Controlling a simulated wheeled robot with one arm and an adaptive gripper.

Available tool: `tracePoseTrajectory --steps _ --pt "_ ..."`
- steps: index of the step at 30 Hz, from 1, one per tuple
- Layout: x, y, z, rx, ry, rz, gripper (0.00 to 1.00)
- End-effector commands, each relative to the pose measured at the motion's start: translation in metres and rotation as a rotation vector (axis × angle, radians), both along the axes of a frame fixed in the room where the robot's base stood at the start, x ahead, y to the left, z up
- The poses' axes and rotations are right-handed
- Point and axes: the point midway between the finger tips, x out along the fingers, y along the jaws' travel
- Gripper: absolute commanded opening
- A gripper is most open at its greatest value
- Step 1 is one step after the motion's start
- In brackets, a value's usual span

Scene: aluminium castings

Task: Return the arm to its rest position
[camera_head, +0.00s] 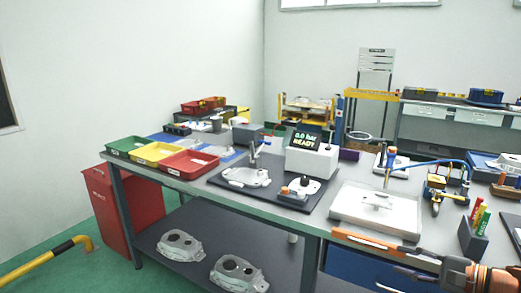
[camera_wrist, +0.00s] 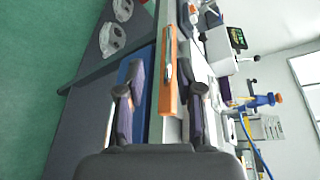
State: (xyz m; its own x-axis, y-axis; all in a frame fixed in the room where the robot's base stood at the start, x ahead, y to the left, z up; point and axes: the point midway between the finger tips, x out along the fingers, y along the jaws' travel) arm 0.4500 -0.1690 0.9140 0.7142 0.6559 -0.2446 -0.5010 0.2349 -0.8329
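My arm (camera_head: 485,278) reaches in from the lower right in the head view, in front of the bench's front edge. In the wrist view my gripper (camera_wrist: 162,68) has its two dark fingers spread apart, with nothing held between them. Beyond the fingers, an orange drawer front (camera_wrist: 168,85) with a silver handle (camera_wrist: 169,60) shows in the gap. The orange front (camera_head: 365,238) also shows under the bench edge in the head view. I cannot tell the exact distance from the fingertips to the handle.
The bench (camera_head: 285,212) carries a white tray (camera_head: 350,213), a pressure display box (camera_head: 313,160), a casting (camera_head: 246,177) and coloured bins (camera_head: 187,163). A holder (camera_head: 474,240) stands near my arm. Castings (camera_head: 238,273) lie on the lower shelf. A yellow rail (camera_head: 40,267) is at lower left.

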Motion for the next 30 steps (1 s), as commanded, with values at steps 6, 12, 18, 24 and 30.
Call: tracePoseTrajectory --steps 6,12,18,24,30 --pt "-0.012 0.077 -0.004 -0.13 0.046 0.222 0.36" --pt "-0.05 0.154 -0.02 -0.302 0.108 0.489 0.36" --pt "-0.109 0.207 -0.041 -0.526 0.177 0.766 0.36" --pt "-0.173 0.222 -0.061 -0.757 0.246 1.005 0.36" --pt "-0.223 0.209 -0.072 -0.978 0.305 1.176 0.36"
